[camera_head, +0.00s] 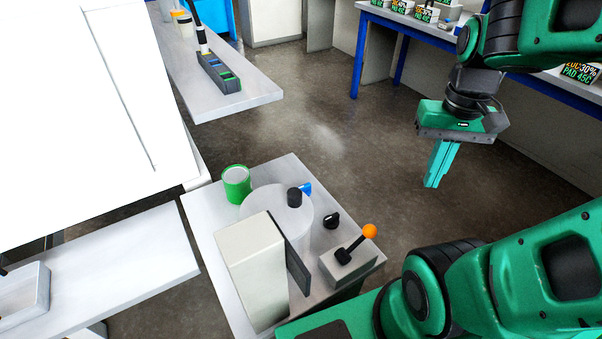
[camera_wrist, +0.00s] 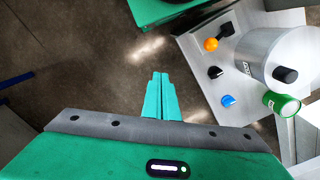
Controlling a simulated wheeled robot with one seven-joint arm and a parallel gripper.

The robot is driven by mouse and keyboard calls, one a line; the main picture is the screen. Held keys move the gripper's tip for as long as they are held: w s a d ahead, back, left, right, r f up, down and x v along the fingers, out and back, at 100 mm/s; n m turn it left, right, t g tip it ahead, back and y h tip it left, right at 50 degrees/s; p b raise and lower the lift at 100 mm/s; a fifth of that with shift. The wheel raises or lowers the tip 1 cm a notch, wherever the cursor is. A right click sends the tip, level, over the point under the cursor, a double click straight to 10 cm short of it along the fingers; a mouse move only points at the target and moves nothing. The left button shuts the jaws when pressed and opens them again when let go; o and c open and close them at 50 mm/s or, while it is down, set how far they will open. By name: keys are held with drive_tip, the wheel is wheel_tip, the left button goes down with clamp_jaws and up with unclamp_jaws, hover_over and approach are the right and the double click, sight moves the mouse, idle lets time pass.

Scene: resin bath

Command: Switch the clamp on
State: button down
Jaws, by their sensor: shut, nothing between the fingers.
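A black lever with an orange ball (camera_head: 370,231) stands tilted on a small grey box (camera_head: 348,266) at the right edge of a small table. The ball also shows in the wrist view (camera_wrist: 211,44). A black knob (camera_head: 331,220) and a blue knob (camera_head: 305,188) sit near it, beside a grey cylinder (camera_head: 270,206) with a black cap. I cannot tell which of these controls the clamp. My gripper (camera_head: 432,184) points down, shut and empty, over the floor beyond the table's right side. In the wrist view the shut fingers (camera_wrist: 160,76) are left of the controls, touching nothing.
A pale box (camera_head: 250,270) with a dark panel and a green can (camera_head: 236,183) also stand on the small table (camera_head: 204,218). A bench (camera_head: 240,98) lies behind. A blue-framed bench (camera_head: 400,20) with labelled boxes is at the back right. The floor between is clear.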

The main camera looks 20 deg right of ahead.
sight(304, 189)
drive_tip(key=w+a+n, duration=0.2)
drive_tip(key=w, duration=1)
drive_tip(key=w+a+f+n+g, duration=0.1)
drive_tip(key=w+a+f+n, duration=0.2)
drive_tip(key=w+a+f, duration=0.2)
drive_tip(key=w+a+f+n+g, duration=0.1)
drive_tip(key=w+a+f+n, duration=0.2)
drive_tip(key=w+a, duration=0.8)
drive_tip(key=w+f, duration=0.1)
drive_tip(key=w, duration=0.4)
drive_tip(key=shift+w+a+f+h, duration=0.3)
drive_tip(key=shift+a+f+h, duration=0.05)
drive_tip(key=shift+a+h, duration=0.05)
drive_tip(key=x, duration=0.9)
drive_tip(key=shift+s+f, duration=0.25)
drive_tip(key=shift+s, duration=0.05)
drive_tip(key=shift+s+d+f, duration=0.1)
drive_tip(key=shift+s+d, duration=0.05)
drive_tip(key=shift+s, duration=0.4)
drive_tip(key=shift+s+d+f, duration=0.1)
drive_tip(key=shift+s, duration=0.4)
drive_tip(key=shift+s+d, duration=0.15)
drive_tip(key=shift+s, duration=0.75)
